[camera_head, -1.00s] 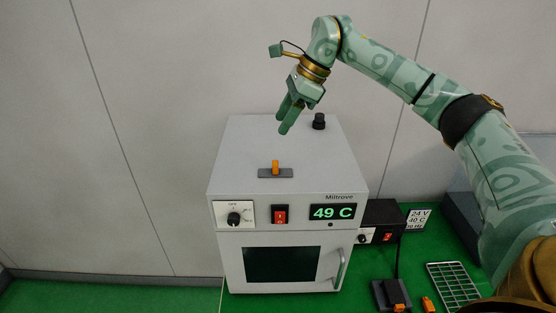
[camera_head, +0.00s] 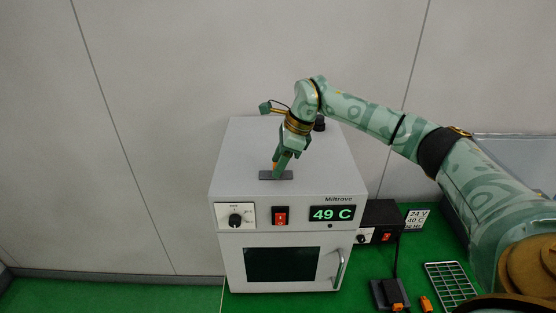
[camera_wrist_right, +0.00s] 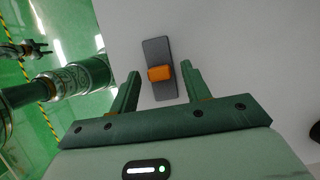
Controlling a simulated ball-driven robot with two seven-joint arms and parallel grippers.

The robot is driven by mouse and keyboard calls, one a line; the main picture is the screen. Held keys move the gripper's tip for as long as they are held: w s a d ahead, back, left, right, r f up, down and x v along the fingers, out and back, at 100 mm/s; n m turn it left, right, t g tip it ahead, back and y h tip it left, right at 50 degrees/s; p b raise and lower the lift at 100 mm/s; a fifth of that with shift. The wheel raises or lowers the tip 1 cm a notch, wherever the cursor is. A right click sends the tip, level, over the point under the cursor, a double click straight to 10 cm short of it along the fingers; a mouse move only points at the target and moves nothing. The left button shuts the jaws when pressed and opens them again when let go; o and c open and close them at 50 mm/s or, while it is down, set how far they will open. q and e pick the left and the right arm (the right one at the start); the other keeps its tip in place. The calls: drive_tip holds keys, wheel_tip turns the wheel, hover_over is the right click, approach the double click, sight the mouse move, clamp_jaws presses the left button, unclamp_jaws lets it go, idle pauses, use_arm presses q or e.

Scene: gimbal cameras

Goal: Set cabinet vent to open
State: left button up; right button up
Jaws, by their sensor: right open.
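The cabinet (camera_head: 240,155) is a pale grey box marked Miltrove, with a lit 49 C display. Its vent is a dark grey slotted plate (camera_wrist_right: 155,52) on top with an orange slider tab (camera_wrist_right: 160,73) about midway along it. In the head view the vent plate (camera_head: 264,175) is partly covered by my right gripper (camera_head: 278,168), which points down over it. In the right wrist view the open fingers of that gripper (camera_wrist_right: 160,82) stand on either side of the orange tab, with gaps on both sides. My left gripper is not seen in the head view.
A black knob (camera_head: 320,124) stands on the cabinet top behind my right arm. The front has a dial (camera_head: 235,220), a red switch (camera_head: 281,215) and a door handle (camera_head: 340,268). A black power supply (camera_head: 380,222) and a wire rack (camera_head: 450,284) are at right.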

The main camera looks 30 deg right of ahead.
drive_tip(key=shift+a+f, duration=0.1)
drive_tip(key=shift+f, duration=0.25)
clamp_jaws()
drive_tip(key=s+d, duration=0.1)
drive_tip(key=s+d+p, duration=0.1)
drive_tip(key=d, duration=0.1)
drive_tip(key=s+d, duration=0.1)
drive_tip(key=d, duration=0.1)
drive_tip(key=shift+s+d+p, duration=0.1)
drive_tip(key=shift+d+p, duration=0.15)
drive_tip(key=shift+p, duration=0.05)
drive_tip(key=shift+a, duration=0.1)
drive_tip(key=shift+c, duration=0.9)
unclamp_jaws()
drive_tip(key=shift+o, duration=0.9)
drive_tip(key=shift+s+d, duration=0.1)
drive_tip(key=shift+d, duration=0.1)
drive_tip(key=shift+r, duration=0.1)
